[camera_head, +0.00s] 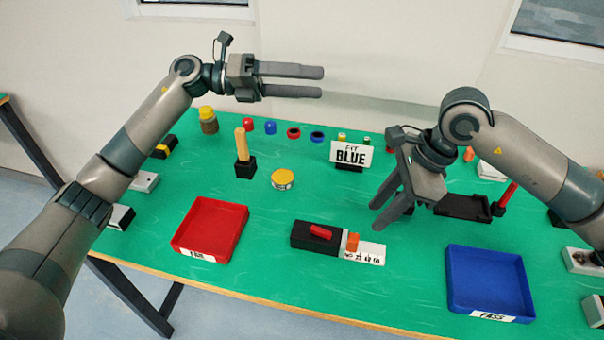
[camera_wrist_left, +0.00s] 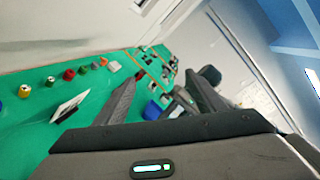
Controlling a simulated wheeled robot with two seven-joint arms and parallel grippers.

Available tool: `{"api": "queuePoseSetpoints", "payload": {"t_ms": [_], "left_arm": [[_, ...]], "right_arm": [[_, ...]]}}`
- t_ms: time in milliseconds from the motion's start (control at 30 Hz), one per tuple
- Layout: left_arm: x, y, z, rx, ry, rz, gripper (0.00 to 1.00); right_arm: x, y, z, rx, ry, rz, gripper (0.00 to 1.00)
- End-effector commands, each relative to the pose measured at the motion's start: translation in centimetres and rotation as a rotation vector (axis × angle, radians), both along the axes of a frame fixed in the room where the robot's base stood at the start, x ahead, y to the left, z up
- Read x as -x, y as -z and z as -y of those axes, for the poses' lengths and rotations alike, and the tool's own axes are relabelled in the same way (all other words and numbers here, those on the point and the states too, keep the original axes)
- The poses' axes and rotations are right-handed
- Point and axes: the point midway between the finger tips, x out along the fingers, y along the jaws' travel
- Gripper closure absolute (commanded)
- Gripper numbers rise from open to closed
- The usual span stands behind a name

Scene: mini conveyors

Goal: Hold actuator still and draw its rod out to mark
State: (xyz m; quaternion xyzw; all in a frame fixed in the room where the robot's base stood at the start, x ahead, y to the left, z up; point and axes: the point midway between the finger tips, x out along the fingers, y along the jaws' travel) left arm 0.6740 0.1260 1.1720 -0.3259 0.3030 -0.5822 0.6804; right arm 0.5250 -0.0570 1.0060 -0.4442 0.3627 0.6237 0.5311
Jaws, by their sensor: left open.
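The actuator (camera_head: 314,237) is a black block with a red grip on top, lying on the green table at the front centre. Its orange rod end (camera_head: 352,242) sticks out at the right, beside a white scale (camera_head: 366,253) with printed numbers. The rod end is near the scale's left end. My left gripper (camera_head: 321,82) is open and empty, high over the back of the table, far from the actuator. Its fingers also show in the left wrist view (camera_wrist_left: 160,98). My right gripper (camera_head: 374,217) looks open and empty, above and to the right of the actuator.
A red tray (camera_head: 184,251) stands left of the actuator and a blue tray (camera_head: 451,277) right of it. Small coloured parts line the back.

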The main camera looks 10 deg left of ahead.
Motion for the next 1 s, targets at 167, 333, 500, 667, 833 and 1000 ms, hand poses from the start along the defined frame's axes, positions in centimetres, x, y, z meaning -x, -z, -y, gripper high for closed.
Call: {"api": "queuePoseSetpoints", "payload": {"t_ms": [167,333,500,667,833,1000], "left_arm": [[5.9,1.8,6.3,-0.279,0.243,0.149,0.36],[10.8,5.1,8.8,-0.584,0.458,0.292,0.36],[14.0,8.2,8.2,-0.904,0.638,0.429,0.36],[15.1,10.0,5.9,-1.182,0.759,0.535,0.36],[15.3,10.5,3.6,-1.385,0.828,0.603,0.36],[15.2,10.6,2.5,-1.469,0.853,0.628,0.36]], "right_arm": [[0.0,0.0,0.0,0.0,0.0,0.0,0.69],[0.0,0.0,0.0,0.0,0.0,0.0,0.69],[0.0,0.0,0.0,0.0,0.0,0.0,0.69],[0.0,0.0,0.0,0.0,0.0,0.0,0.69],[0.0,0.0,0.0,0.0,0.0,0.0,0.69],[0.0,0.0,0.0,0.0,0.0,0.0,0.69]]}}
